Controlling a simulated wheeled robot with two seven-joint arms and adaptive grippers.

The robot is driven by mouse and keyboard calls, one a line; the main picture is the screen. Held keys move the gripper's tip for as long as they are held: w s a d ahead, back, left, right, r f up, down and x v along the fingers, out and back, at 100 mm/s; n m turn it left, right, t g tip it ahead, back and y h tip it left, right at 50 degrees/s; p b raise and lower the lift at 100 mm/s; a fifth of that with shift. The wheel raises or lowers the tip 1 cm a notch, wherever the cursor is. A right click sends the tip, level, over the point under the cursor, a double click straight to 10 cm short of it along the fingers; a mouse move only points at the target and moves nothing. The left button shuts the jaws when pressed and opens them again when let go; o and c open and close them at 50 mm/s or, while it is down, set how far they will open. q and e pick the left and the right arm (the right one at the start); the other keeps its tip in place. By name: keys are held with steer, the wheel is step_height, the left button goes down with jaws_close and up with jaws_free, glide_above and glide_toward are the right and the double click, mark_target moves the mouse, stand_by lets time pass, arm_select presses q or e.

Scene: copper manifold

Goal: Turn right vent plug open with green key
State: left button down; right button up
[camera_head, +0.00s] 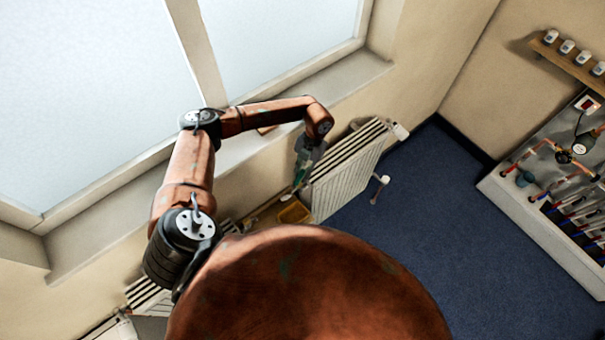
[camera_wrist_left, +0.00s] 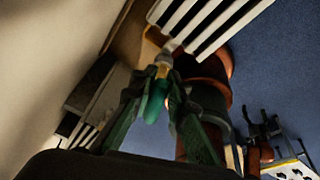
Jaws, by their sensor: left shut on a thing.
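My left gripper (camera_head: 300,178) is at the near left end of the right-hand white radiator (camera_head: 345,178). In the left wrist view it (camera_wrist_left: 155,98) is shut on the green key (camera_wrist_left: 153,105), with a finger on each side. The key's yellowish tip (camera_wrist_left: 163,68) points at a small pale fitting (camera_wrist_left: 170,46) at the corner of the radiator (camera_wrist_left: 205,22). This fitting looks like the vent plug. Tip and fitting meet in the picture; I cannot tell whether the key is seated on it. My right gripper does not show.
A yellow tray (camera_head: 293,212) lies below the gripper, beside the radiator. A window sill (camera_head: 345,85) runs behind the arm. A valve (camera_head: 381,180) stands off the radiator's right side. Blue floor (camera_head: 425,220) is clear towards the pipe bench (camera_head: 540,225) at right.

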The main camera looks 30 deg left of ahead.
arm_select(q)
steer(key=shift+s+f, duration=0.1)
steer(key=shift+s+a+n+p, duration=0.1)
steer(key=shift+n+p, duration=0.25)
steer(key=shift+n, duration=0.45)
steer(key=shift+n+h, duration=0.3)
steer(key=shift+n, duration=0.1)
steer(key=shift+a, duration=0.15)
